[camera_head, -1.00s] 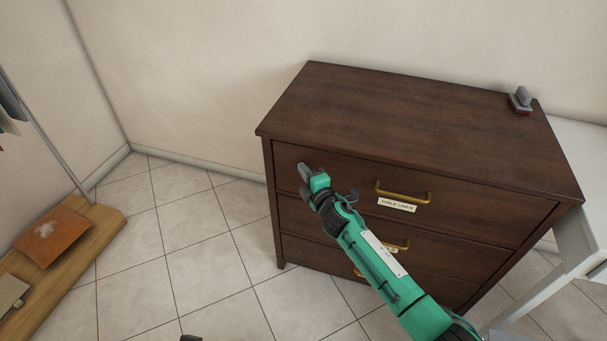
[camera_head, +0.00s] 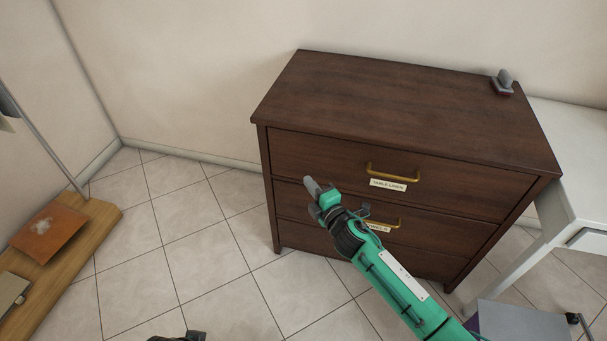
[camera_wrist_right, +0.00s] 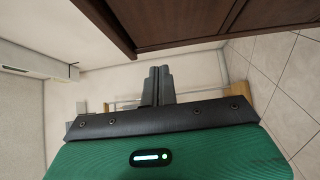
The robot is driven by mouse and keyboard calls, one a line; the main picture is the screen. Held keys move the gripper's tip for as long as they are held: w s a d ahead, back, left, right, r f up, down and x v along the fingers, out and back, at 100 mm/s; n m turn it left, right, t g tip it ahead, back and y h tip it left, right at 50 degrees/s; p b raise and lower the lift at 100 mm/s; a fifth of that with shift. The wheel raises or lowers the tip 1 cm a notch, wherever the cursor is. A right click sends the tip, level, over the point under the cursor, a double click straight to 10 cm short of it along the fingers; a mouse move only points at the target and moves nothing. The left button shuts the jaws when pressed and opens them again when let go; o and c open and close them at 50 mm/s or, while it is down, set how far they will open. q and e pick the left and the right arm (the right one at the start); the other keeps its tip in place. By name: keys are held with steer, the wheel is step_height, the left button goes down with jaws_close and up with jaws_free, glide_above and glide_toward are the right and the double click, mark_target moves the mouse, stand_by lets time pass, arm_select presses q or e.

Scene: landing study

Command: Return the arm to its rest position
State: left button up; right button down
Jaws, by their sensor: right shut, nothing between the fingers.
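My right arm (camera_head: 395,285) is green and reaches in from the lower right of the head view. My right gripper (camera_head: 312,188) is shut and empty, in front of the dresser's left part. In the right wrist view its two dark fingers (camera_wrist_right: 158,85) are pressed together with nothing between them. The dark wood dresser (camera_head: 400,110) has drawers with brass handles and labels, and the drawers look shut. A small dark piece at the bottom edge of the head view may be part of my left gripper; its jaws cannot be made out.
A small grey and red object (camera_head: 502,83) sits on the dresser's back right corner. A white desk (camera_head: 575,150) stands at the right, with a grey box (camera_head: 520,325) below. A low wooden bench (camera_head: 100,222) bearing an orange item (camera_head: 48,232) is at left. Tiled floor between is clear.

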arm_select(q)
steer(key=shift+w, duration=0.2)
arm_select(e)
steer(key=shift+s+d, duration=0.3)
steer(key=shift+s, duration=0.25)
